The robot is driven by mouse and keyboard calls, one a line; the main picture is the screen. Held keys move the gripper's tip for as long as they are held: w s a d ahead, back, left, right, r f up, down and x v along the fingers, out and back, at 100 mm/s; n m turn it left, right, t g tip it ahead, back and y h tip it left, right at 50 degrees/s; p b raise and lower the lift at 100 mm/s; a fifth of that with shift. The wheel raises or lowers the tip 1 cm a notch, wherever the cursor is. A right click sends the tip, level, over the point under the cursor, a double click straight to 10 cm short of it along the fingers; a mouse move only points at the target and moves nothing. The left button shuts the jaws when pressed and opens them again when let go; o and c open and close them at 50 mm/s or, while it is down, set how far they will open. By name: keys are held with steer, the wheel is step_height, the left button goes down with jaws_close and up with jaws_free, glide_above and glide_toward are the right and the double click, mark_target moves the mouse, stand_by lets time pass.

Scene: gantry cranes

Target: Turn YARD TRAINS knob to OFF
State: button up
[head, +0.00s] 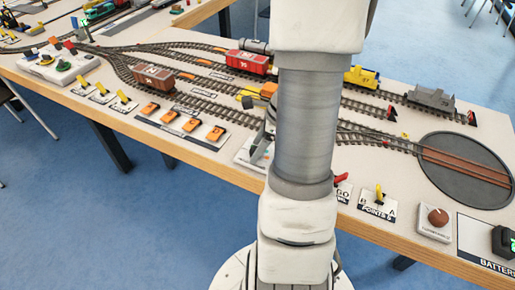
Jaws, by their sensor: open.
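No label reading YARD TRAINS can be made out in the head view. A white control box (85,66) with small round knobs stands at the far left of the table, its lettering too small to read. A brown round knob (437,216) sits on a white plate near the right front edge; its label is not readable. A pale panel (245,152) at the middle front edge is partly hidden behind my arm. My gripper is not in view; only my arm links show, crossing the middle of the picture.
The layout table (225,150) carries several tracks, wagons and a turntable (466,168). Orange switches (170,117), yellow levers (102,88), a POINTS lever (379,195) and a red lever (341,179) line the front edge. Blue floor (100,220) in front is mostly clear.

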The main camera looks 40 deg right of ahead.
jaws_close()
stand_by(0.4)
